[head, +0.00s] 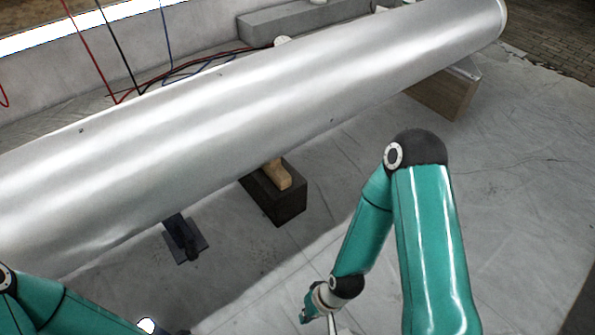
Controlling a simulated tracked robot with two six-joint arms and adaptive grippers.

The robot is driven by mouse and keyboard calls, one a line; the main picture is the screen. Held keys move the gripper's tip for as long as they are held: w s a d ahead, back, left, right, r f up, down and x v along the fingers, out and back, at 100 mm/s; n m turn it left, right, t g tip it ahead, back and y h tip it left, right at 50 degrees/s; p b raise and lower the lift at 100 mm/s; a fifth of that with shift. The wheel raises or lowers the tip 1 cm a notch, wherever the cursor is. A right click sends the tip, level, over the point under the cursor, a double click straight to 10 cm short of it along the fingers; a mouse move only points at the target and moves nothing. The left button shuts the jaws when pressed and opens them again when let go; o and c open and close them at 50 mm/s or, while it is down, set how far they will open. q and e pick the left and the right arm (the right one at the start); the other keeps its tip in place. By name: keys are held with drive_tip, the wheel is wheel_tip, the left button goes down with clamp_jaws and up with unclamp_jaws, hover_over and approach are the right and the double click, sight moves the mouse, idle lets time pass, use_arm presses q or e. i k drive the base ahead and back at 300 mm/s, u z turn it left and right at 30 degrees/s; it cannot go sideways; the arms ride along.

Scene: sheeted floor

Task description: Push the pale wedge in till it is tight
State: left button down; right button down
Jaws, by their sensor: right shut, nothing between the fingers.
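The pale wedge (278,174) is a light wooden piece lying on top of a dark block (275,204) under the big silver pipe (250,110). Its near end sticks out toward me; its far end is hidden by the pipe, so I cannot tell how tightly it sits. My right gripper (332,323) is at the bottom edge, partly cut off, below and to the right of the wedge and well apart from it. It is shut and empty.
A dark metal stand (184,240) is left of the block under the pipe. A wooden support (445,94) holds the pipe's right end. Red and blue cables (190,70) lie behind the pipe. The sheeted floor (520,170) on the right is clear.

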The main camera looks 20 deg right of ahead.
sight(281, 177)
drive_tip(key=z, duration=0.25)
drive_tip(key=i, duration=0.2)
drive_tip(key=z, duration=1.55)
drive_tip(key=i, duration=0.55)
drive_tip(key=u, duration=1.2)
